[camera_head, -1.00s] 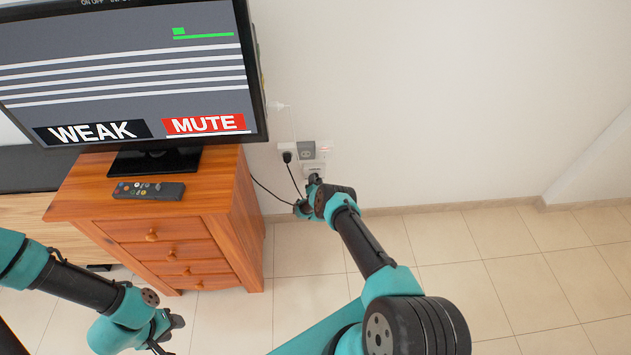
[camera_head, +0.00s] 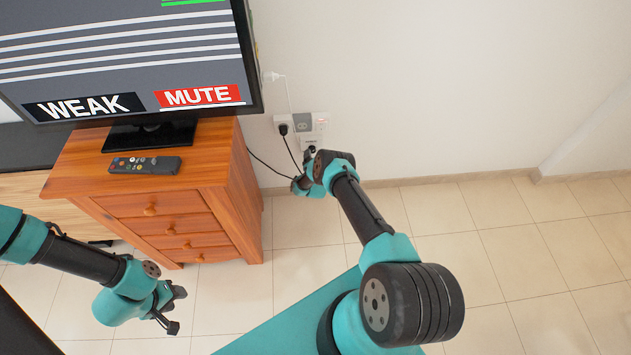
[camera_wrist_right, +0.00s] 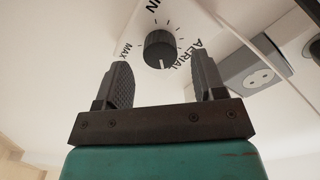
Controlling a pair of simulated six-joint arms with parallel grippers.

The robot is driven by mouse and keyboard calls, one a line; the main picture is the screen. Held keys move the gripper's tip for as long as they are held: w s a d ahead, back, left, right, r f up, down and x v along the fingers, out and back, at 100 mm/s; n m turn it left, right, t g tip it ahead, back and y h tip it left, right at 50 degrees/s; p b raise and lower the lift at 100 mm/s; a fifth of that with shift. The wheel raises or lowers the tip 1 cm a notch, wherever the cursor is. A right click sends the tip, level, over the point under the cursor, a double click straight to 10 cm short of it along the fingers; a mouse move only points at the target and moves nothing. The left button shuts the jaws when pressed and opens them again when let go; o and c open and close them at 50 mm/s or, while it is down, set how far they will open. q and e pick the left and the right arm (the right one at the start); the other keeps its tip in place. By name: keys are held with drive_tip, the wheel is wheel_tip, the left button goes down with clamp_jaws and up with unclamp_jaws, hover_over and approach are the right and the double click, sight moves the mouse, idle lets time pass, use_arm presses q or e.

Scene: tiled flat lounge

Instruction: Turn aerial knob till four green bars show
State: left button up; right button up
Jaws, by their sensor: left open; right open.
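In the right wrist view, the black ridged aerial knob (camera_wrist_right: 159,46) sits on a white wall plate lettered AERIAL and MAX, with a partly cut-off label above. Its white pointer mark faces the bottom of the picture. My right gripper (camera_wrist_right: 164,75) is open, its fingers either side of and short of the knob, not touching it. In the head view my right gripper (camera_head: 310,154) is at the wall sockets, and the knob is hidden. The TV (camera_head: 120,60) shows WEAK, a red MUTE box and green marks cut off at the top edge. My left gripper (camera_head: 172,310) is open and empty.
A wooden drawer cabinet (camera_head: 170,215) stands left of my right arm, with a remote (camera_head: 145,165) on top. A black plug (camera_head: 283,124) and cable hang beside the grey socket (camera_head: 302,122). The tiled floor (camera_head: 480,260) at right is clear.

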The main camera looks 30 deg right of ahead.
drive_tip(key=v, duration=1.5)
drive_tip(key=shift+w+a+r, duration=0.1)
drive_tip(key=s+a+r+n+g+y, duration=0.4)
drive_tip(key=a+r+n+g+y, duration=0.3)
drive_tip(key=a+r+y, duration=0.15)
drive_tip(key=s+a+r+n+g+y, duration=0.1)
drive_tip(key=s+a+r+n+g, duration=0.1)
drive_tip(key=s+a+r+g, duration=0.2)
drive_tip(key=s+a+r+n+g+y, duration=0.2)
drive_tip(key=s+r, duration=0.8)
drive_tip(key=s, duration=0.7)
drive_tip(key=shift+a+n+g, duration=0.7)
drive_tip(key=shift+a+g, duration=0.2)
drive_tip(key=shift+g, duration=0.3)
drive_tip(key=shift+w, duration=0.15)
